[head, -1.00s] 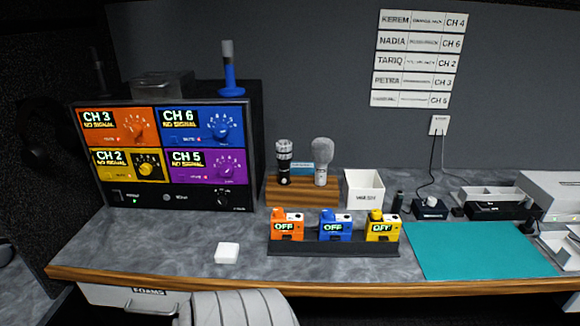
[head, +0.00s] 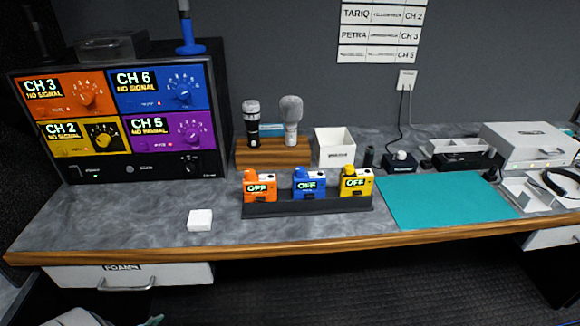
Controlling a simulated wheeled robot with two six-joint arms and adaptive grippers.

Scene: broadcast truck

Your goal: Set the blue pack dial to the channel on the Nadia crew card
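The blue pack (head: 309,184) stands between the orange pack (head: 260,186) and the yellow pack (head: 356,182) in a dark rack (head: 308,207) on the desk. All three packs show OFF. The blue pack's dial is too small to make out. The crew cards (head: 382,35) hang on the wall; Tariq CH 2, Petra CH 3 and a CH 5 card show now. The Nadia card is out of view above; it read CH 6 in the earlier frame. Neither gripper is in view.
A receiver unit (head: 204,163) with four coloured channel panels stands at left; its blue panel reads CH 6, NO SIGNAL. Two microphones stand on a wooden block (head: 272,153). A white box (head: 334,148), a white block (head: 200,220) and a teal mat (head: 440,203) are on the desk. Front desk space is clear.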

